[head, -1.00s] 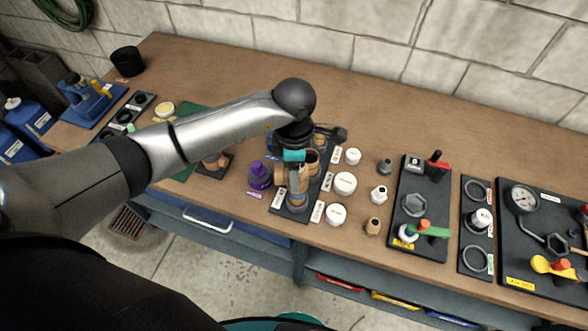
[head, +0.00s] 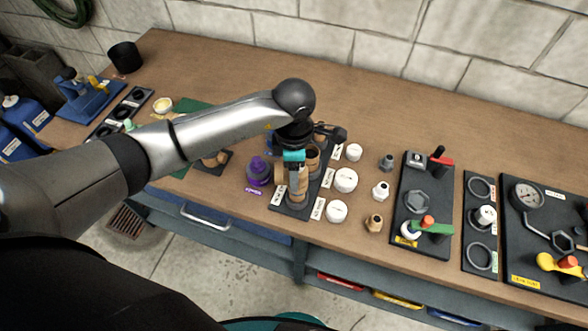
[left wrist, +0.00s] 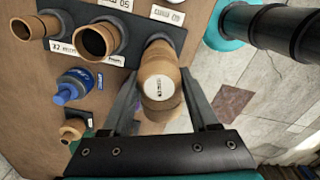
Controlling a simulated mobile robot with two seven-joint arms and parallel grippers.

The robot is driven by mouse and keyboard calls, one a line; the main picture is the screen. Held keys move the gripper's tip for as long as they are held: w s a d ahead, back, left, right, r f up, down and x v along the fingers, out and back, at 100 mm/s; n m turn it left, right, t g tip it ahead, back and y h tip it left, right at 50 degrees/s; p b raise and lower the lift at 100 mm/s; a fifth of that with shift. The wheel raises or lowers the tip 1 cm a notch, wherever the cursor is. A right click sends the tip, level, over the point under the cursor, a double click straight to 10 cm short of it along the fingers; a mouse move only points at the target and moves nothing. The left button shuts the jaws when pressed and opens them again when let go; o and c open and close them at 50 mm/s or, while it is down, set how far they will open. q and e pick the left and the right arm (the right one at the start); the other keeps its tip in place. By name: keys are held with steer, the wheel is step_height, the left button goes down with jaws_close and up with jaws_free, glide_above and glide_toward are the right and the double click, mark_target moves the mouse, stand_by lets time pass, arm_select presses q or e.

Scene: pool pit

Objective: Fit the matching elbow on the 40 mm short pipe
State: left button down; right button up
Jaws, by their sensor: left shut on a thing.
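My left gripper (head: 295,172) is over the near end of the black pipe stand (head: 284,206). In the left wrist view its fingers are shut on a tan elbow (left wrist: 160,72) with a round white label. The elbow is at the top of a short tan pipe (head: 297,198) upright in the stand, and it seems to cover the pipe's end. How deep it sits is hidden, and I cannot read the size label. Two other open tan pipe ends (left wrist: 97,40) (left wrist: 35,27) show in the stand. My right gripper is not in view.
A purple bottle (head: 258,173) stands close left of the stand. White caps (head: 345,180) and small fittings (head: 375,222) stand to its right. A black board with a red-handled valve (head: 425,200) is farther right. The back of the bench is clear.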

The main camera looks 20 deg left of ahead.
arm_select(q)
steer(key=shift+f, duration=0.2)
steer(key=shift+f+b, duration=0.55)
steer(key=shift+b, duration=0.15)
steer(key=shift+f, duration=0.1)
steer(key=shift+c, duration=0.4)
jaws_free()
steer(key=shift+o, duration=0.4)
steer(key=shift+r, duration=0.2)
steer(key=shift+r+p, duration=2.9)
steer(key=shift+r, duration=1)
